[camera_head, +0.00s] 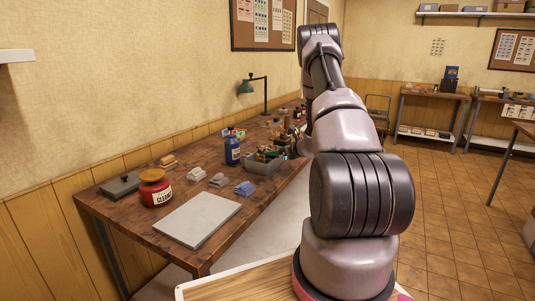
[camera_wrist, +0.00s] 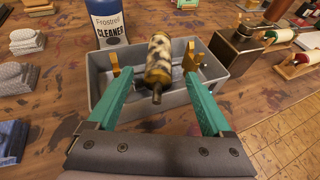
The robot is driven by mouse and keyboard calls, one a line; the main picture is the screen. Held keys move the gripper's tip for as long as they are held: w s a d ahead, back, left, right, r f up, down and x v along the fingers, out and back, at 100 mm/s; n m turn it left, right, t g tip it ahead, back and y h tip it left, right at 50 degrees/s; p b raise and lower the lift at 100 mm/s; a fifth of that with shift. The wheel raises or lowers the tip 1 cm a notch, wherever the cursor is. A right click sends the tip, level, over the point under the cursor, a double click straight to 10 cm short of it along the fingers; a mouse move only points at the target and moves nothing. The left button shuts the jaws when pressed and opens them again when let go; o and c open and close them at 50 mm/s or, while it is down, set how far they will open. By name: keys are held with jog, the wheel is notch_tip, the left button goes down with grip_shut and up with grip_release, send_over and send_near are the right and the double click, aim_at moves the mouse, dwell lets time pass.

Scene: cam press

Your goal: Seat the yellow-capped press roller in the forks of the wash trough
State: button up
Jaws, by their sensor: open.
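The press roller (camera_wrist: 159,58) has a mottled cream and black body, a yellow end cap and a dark shaft tip. In the wrist view it points lengthwise toward me, over the grey wash trough (camera_wrist: 98,77). Brass-yellow fork pieces stand to its left (camera_wrist: 115,65) and right (camera_wrist: 191,56). I cannot tell whether its shaft rests in them. My gripper (camera_wrist: 158,74) is open, with one teal finger on each side of the roller, apart from it.
A blue cleaner bottle (camera_wrist: 108,22) stands just behind the trough; it also shows in the head view (camera_head: 232,150). A dark metal box (camera_wrist: 238,48) and other rollers on stands (camera_wrist: 298,62) are at right. Grey and blue cloths (camera_wrist: 14,78) lie at left.

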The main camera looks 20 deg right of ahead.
jog(key=shift+x, duration=3)
grip_shut()
